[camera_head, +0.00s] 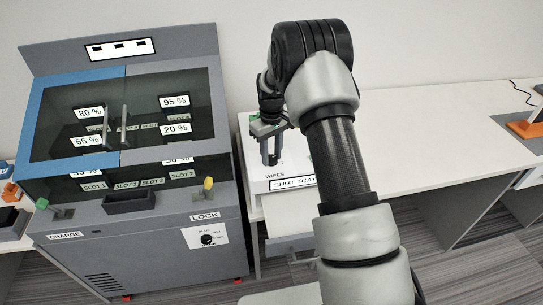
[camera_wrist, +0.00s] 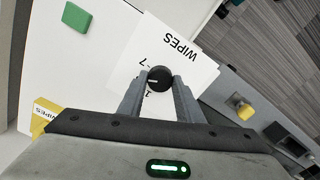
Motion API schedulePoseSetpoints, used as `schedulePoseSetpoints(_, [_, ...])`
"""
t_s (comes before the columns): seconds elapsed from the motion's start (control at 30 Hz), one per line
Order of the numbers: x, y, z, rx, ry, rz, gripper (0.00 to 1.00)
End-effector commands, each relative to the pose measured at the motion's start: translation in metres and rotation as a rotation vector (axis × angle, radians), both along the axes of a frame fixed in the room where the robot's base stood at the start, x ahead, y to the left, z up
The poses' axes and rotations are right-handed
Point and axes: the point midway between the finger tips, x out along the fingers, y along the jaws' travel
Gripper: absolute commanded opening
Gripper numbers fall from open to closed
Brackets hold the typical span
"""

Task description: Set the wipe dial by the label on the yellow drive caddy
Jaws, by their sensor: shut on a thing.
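The wipe dial (camera_wrist: 160,78) is a black round knob with a white mark pointing left in the wrist view. It sits on a white plate (camera_wrist: 180,40) lettered WIPES, seen upside down, with a 7 and another partly hidden mark beside the knob. My gripper (camera_wrist: 160,86) is shut on the dial, one finger on each side.
A grey cabinet (camera_head: 170,235) with percent-labelled slots and a blue-framed glass front stands left. A yellow-knobbed lever (camera_head: 208,184) is on it. A green block (camera_wrist: 77,17) lies on the white surface. The white bench (camera_head: 430,140) to the right is mostly clear.

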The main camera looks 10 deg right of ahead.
Motion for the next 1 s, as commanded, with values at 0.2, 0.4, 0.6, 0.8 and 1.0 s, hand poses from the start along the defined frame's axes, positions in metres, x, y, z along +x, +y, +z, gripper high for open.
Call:
schedulePoseSetpoints(0.2, [0.0006,0.0001,0.0005,-0.001,-0.003,-0.201,0.09])
schedulePoseSetpoints(0.4, [0.0008,-0.0002,0.0008,0.000,-0.002,-0.372,0.09])
schedulePoseSetpoints(0.6, [0.0008,0.0002,0.0010,0.000,-0.002,-0.502,0.09])
schedulePoseSetpoints(0.8, [0.0008,-0.0001,0.0011,0.000,-0.002,-0.586,0.09])
schedulePoseSetpoints(1.0, [0.0008,-0.0002,0.0012,0.000,-0.002,-0.624,0.09])
